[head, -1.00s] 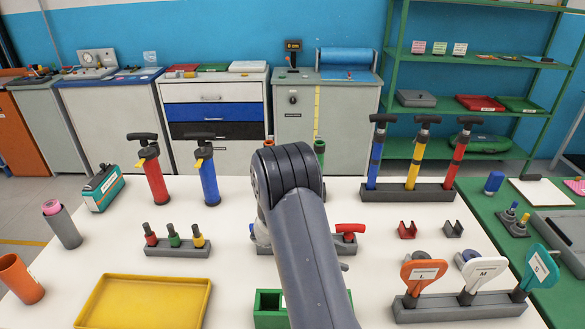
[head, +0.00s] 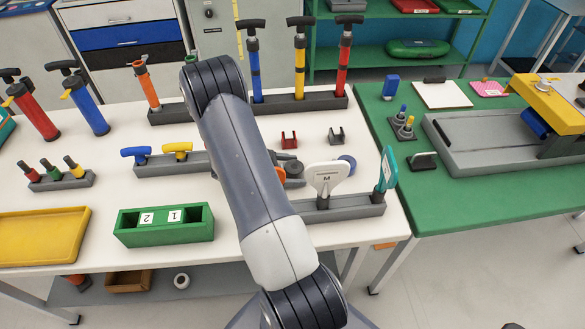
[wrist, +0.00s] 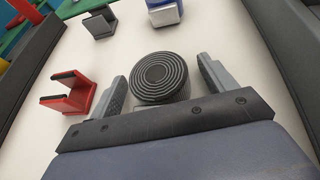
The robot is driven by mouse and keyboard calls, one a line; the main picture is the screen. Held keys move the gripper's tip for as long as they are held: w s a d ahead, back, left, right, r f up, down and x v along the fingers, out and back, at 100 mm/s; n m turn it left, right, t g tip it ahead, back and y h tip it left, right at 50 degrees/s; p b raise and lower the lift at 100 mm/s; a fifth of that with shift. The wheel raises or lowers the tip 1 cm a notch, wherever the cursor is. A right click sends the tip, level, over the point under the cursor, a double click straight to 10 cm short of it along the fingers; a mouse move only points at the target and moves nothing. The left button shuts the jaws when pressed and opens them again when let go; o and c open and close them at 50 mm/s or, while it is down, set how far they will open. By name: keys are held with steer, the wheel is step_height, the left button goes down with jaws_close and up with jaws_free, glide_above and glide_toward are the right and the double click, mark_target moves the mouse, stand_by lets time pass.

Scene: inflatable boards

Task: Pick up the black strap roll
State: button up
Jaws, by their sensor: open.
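The black strap roll (wrist: 158,76) is a round coil with concentric rings on its top face. In the wrist view it sits between the two fingers of my gripper (wrist: 161,70). The fingers are open, one on each side of it, and I cannot tell whether either touches it.
A red clip (wrist: 70,94) lies close left of the gripper and a dark grey clip (wrist: 100,22) farther off. A paddle rack (head: 340,209) with a white paddle, pump rack (head: 275,105), green box (head: 165,225) and yellow tray (head: 42,232) stand around on the white table.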

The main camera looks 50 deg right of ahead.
steer(key=shift+d, duration=0.1)
steer(key=c, duration=1.1)
